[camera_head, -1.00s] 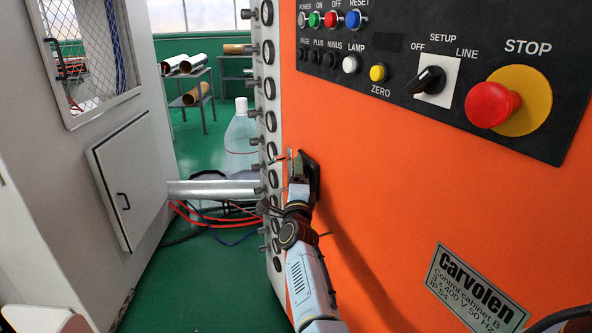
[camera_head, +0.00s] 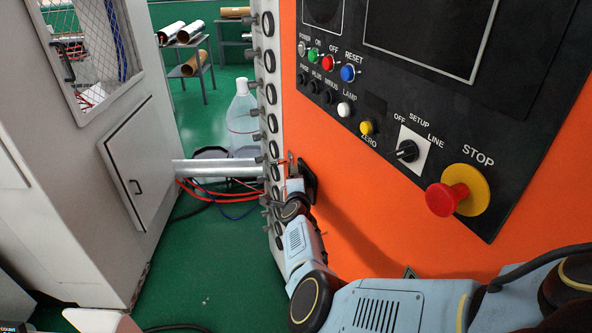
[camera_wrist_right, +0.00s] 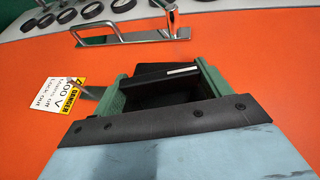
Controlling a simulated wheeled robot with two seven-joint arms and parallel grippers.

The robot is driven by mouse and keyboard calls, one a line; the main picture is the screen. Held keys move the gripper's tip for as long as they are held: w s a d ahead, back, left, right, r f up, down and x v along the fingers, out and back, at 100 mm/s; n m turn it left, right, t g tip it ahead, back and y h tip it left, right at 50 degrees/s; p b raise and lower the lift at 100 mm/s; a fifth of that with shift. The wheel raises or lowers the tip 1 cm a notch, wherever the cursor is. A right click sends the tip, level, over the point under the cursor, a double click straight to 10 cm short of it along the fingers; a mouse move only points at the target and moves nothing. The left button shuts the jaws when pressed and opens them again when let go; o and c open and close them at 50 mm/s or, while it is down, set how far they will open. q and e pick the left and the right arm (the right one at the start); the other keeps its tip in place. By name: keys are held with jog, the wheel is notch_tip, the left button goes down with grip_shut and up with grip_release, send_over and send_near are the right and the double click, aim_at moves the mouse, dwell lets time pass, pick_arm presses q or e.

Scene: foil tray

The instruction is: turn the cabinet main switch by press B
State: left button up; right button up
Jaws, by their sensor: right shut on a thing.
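The main switch is a black knob (camera_wrist_right: 165,92) with a white bar mark, on the orange cabinet face. In the right wrist view it sits between the green fingers of my right gripper (camera_wrist_right: 162,88), which is shut on it. The bar lies nearly level in that view. In the head view my right gripper (camera_head: 294,183) is at the cabinet's left edge, against a dark square plate (camera_head: 309,181); the knob itself is mostly hidden there. The press's orange cabinet (camera_head: 380,215) stands at right. My left gripper is not in view.
A chrome handle (camera_wrist_right: 115,40) and a yellow and white danger tag (camera_wrist_right: 72,96) are close to the gripper. The control panel (camera_head: 420,100) carries a red stop button (camera_head: 446,199) and a selector (camera_head: 407,151). A metal duct (camera_head: 215,169) and cables run left to a grey cabinet (camera_head: 85,215).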

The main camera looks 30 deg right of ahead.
jog(key=shift+s+d+r+n+g+y+p, duration=0.15)
jog(key=shift+g+p, duration=0.3)
jog(key=shift+p, duration=0.65)
jog(key=shift+w+r+n+g+y+p, duration=0.2)
jog(key=shift+g+p, duration=0.25)
jog(key=shift+p, duration=0.6)
jog(key=shift+d+f+g+y+p, duration=0.15)
jog(key=shift+f+g+y+p, duration=0.1)
jog(key=shift+g+p, duration=0.65)
jog(key=shift+s+f+n+g, duration=0.1)
jog(key=shift+s+n+g, duration=0.15)
jog(key=shift+g, duration=0.55)
jog(key=shift+g+y, duration=0.3)
jog(key=shift+y, duration=0.1)
jog(key=o, duration=1)
jog(key=shift+w+a, duration=0.15)
jog(key=shift+a, duration=0.1)
